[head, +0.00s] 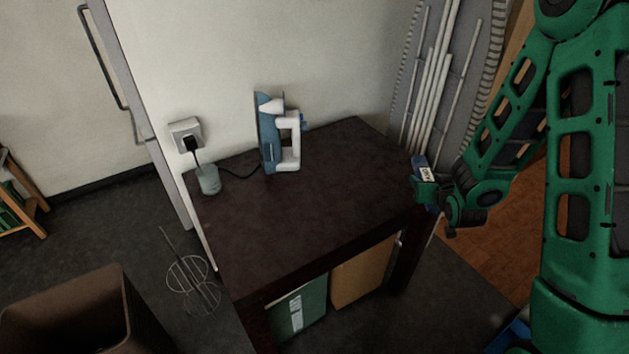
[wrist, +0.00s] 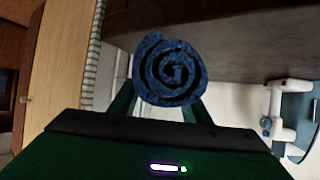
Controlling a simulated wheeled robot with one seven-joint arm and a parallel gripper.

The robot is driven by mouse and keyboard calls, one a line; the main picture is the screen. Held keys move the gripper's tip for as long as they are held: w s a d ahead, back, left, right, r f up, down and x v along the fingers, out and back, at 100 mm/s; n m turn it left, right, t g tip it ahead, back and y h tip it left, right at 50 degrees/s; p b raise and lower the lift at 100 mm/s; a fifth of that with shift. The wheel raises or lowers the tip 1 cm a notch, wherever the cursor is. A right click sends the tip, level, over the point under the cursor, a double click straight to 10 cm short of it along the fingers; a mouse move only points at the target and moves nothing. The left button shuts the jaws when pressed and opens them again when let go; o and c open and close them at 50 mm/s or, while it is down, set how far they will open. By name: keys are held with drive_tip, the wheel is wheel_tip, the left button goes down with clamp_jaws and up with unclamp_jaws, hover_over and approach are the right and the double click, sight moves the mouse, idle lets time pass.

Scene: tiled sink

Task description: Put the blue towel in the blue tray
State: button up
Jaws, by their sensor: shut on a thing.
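The blue towel (wrist: 170,70) is rolled up, its spiral end facing the wrist camera. My gripper (wrist: 165,98) is shut on it, with a green finger on each side of the roll. In the head view my gripper (head: 438,190) is at the right end of the dark table. The towel (head: 420,164) shows there as a small blue piece with a white label, partly hidden by the gripper. A blue edge (head: 512,338) at the bottom right of the head view may be the blue tray; most of it is hidden by my arm.
The dark table (head: 310,195) holds an upright blue and white iron (head: 268,135) and a pale cup-like object (head: 208,180) by the wall socket. A brown bin (head: 70,310) and a wire whisk-like object (head: 190,275) are at lower left. Boxes stand under the table.

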drive_tip(key=s+a+r+n+g+y, duration=0.1)
drive_tip(key=s+a+r+n+y, duration=0.1)
drive_tip(key=a, duration=1.1)
drive_tip(key=s+a+r+n+y, duration=0.1)
drive_tip(key=a+r+n+y, duration=0.15)
drive_tip(key=a, duration=1.15)
drive_tip(key=s+a+r+n+g+y, duration=0.1)
drive_tip(key=s+a+n+y, duration=0.1)
drive_tip(key=a, duration=1.1)
hover_over(316, 192)
wheel_tip(316, 192, down, 7)
drive_tip(key=shift+f, duration=2.05)
drive_tip(key=shift+f, duration=0.1)
drive_tip(key=o, duration=1)
drive_tip(key=shift+o, duration=0.3)
